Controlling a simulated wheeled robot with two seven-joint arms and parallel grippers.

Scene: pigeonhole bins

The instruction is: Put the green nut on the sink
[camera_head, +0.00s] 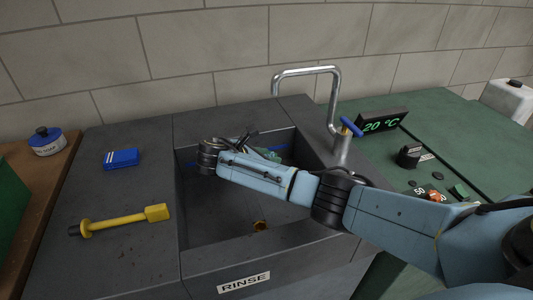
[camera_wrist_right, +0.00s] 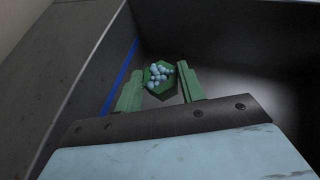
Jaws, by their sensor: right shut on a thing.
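The green nut (camera_wrist_right: 160,88) is a hexagonal piece with pale blue bubbles on top, seen in the right wrist view. In the head view my right gripper (camera_head: 265,153) is small and partly hidden by my arm, so the nut is hard to make out there. How high it is above the sink floor is unclear. My left gripper is not in view.
A yellow tool (camera_head: 125,220) and a blue box (camera_head: 122,158) lie on the left ledge. A green bench (camera_head: 440,140) with a temperature display (camera_head: 383,121) stands right.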

